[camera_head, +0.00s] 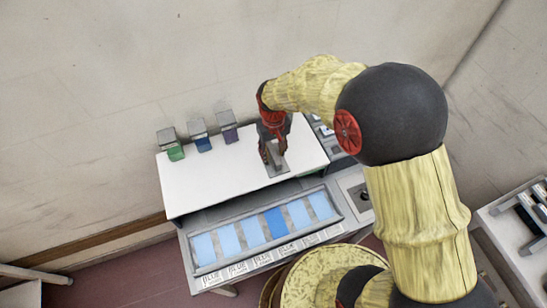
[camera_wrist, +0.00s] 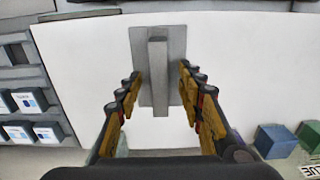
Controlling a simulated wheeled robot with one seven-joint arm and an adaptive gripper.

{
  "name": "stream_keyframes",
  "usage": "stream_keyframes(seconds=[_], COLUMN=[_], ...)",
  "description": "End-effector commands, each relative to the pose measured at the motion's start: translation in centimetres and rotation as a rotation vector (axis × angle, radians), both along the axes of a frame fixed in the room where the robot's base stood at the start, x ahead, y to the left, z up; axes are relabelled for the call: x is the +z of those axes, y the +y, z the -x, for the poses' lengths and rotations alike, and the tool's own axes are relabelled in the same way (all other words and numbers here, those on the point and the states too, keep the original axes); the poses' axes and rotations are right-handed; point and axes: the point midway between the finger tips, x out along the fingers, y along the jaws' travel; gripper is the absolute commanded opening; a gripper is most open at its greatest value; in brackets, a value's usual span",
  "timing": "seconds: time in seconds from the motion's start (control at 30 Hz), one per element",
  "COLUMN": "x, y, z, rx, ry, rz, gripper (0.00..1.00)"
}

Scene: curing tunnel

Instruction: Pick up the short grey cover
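The grey cover (camera_wrist: 175,48) is a flat rectangular plate with a raised bar handle (camera_wrist: 158,78) along its middle. It lies on the white worktop; in the head view its plate (camera_head: 278,170) shows partly below my gripper (camera_head: 272,155). In the wrist view my gripper (camera_wrist: 160,72) is open, with one finger on each side of the bar and gaps between. I cannot tell how far the fingertips are above the plate. Part of the cover is hidden by my gripper in the head view.
A tray of several blue panels (camera_head: 228,240) runs along the front. The white worktop (camera_head: 200,185) left of the cover is clear.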

Motion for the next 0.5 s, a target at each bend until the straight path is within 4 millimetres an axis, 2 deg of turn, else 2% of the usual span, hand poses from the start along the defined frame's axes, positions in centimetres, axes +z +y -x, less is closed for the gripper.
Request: stream_keyframes(seconds=[0.1,0.3,0.5], x=[-1.02,-1.03,-1.03], y=[-0.02,-0.03,-0.03], z=[-0.05,-0.06,-0.05], rx=[-0.001,-0.001,-0.001], ry=[-0.001,-0.002,-0.001], rz=[0.000,-0.001,0.000], gripper=[0.38,0.38,0.27])
